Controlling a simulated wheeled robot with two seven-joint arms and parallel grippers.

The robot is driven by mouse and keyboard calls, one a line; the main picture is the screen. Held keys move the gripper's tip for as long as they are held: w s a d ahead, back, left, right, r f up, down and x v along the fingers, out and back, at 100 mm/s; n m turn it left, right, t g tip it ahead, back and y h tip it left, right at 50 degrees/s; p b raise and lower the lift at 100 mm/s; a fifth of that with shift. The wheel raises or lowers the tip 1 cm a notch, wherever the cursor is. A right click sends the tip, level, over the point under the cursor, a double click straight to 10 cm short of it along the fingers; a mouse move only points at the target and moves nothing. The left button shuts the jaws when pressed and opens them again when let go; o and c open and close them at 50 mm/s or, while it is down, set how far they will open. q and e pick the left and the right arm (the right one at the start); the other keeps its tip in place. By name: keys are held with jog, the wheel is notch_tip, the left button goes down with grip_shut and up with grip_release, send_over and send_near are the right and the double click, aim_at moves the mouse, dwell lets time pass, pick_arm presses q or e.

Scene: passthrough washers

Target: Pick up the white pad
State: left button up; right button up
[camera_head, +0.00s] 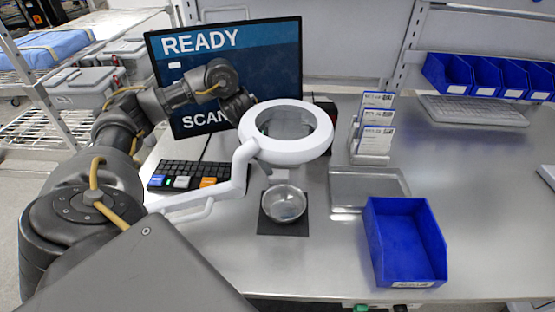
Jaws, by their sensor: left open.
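I cannot make out a white pad for certain in the head view. A round shiny dish (284,204) sits on a dark square mat (284,228) on the bench. My left arm reaches in from the left, and my left gripper (266,164) is open, largely hidden behind the white ring magnifier (289,152). It is above and behind the dish, apart from it. My right gripper is not in view.
The magnifier's white arm crosses in front of the keyboard (190,170). A monitor (235,65) stands behind. A blue bin (403,245), a shallow metal tray (367,187) and a card holder (373,135) are to the right.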

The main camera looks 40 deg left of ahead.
aim_at(278, 174)
pick_arm(q)
jog(key=shift+x, duration=0.8)
jog(key=shift+d+f+p, duration=0.25)
jog(key=shift+f+p, duration=0.05)
jog(key=shift+p, duration=0.25)
jog(key=p+x, duration=0.1)
jog(key=x, duration=0.2)
jog(key=shift+w+d+f+p, duration=0.15)
jog(key=shift+w+f+p, duration=0.05)
jog(key=shift+f+p, duration=0.1)
jog(key=shift+d+f, duration=0.1)
jog(key=shift+f, duration=0.25)
jog(key=shift+c, duration=0.3)
jog(key=c, duration=1)
